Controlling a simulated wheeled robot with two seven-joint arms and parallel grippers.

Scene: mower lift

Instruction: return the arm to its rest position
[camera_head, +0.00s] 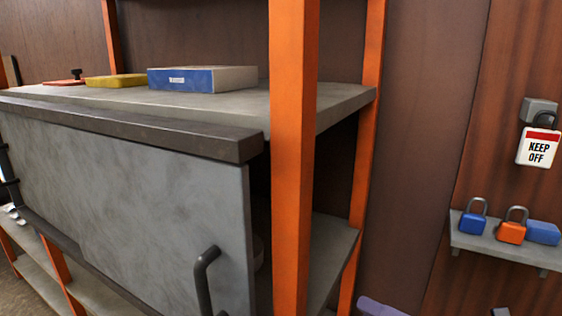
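Neither of my grippers can be made out in the head view. A pale lavender rounded piece (380,307) shows at the bottom edge, right of the orange post; I cannot tell whether it is part of my arm. A small grey piece (501,312) is cut off by the bottom edge farther right, and I cannot tell what it is.
A grey cabinet door (150,205) with a dark handle (205,280) faces me. An orange post (293,160) stands beside it. A blue-and-white box (203,79) and a yellow item (116,81) lie on the shelf top (255,105). Padlocks (511,228) sit on a wall ledge (500,248).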

